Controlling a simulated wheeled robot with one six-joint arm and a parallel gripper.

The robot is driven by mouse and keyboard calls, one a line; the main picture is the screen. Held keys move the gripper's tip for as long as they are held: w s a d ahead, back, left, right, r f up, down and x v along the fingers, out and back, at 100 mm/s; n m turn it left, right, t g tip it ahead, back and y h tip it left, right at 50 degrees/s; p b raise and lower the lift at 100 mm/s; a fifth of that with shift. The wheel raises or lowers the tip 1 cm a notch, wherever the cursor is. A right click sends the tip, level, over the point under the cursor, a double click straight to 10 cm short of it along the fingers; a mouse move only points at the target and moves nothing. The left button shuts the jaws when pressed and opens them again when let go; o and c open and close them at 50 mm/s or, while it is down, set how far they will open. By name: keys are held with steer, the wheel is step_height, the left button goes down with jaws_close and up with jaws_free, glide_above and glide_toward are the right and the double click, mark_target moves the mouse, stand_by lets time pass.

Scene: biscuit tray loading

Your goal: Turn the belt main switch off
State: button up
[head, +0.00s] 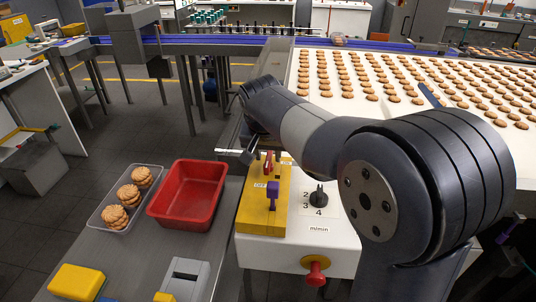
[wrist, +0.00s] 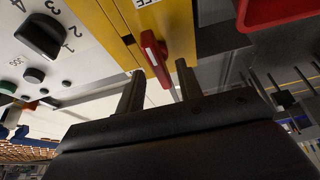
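A yellow switch panel (head: 248,212) sits on the left of the white control box (head: 333,243). It bears a red lever (head: 267,164) at its far end and a purple lever (head: 272,196) nearer. My gripper (wrist: 158,82) is open, with no visible contact on the lever. In the head view my gripper (head: 256,155) is beside the panel's far end, partly hidden.
A black numbered dial (head: 319,196) and a red push button (head: 315,274) are on the control box. A red tray (head: 158,211) and a clear tray of biscuits (head: 97,219) lie to the left. The conveyor (head: 325,66) with rows of biscuits lies behind my arm.

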steer(key=d+v, duration=0.1)
steer(key=v, duration=0.9)
steer(key=shift+a, duration=0.45)
steer(key=x, duration=1.1)
steer(key=shift+s+r, duration=0.1)
